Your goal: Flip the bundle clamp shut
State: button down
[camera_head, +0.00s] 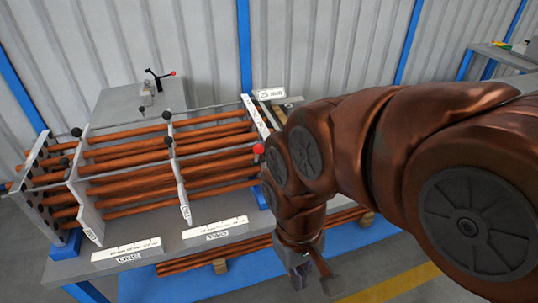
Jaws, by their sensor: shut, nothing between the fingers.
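My gripper (312,280) hangs at the lower middle of the head view, fingers pointing down, in front of the bench's right end. It is shut and empty, apart from the tube bundle. A bundle of copper tubes (130,182) runs through upright plates on the bench. A red ball knob (258,148) shows at the bundle's right end, close to my arm. I cannot tell which is the bundle clamp. My arm hides what lies behind it.
Black-knobbed rods rise among the plates. Another table (505,53) stands far right.

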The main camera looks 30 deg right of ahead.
aim_at(258, 149)
jog(key=z, duration=0.3)
jog(key=i, duration=0.4)
jog(key=z, duration=1.15)
jog(key=k, duration=1.3)
jog(key=u, duration=1.35)
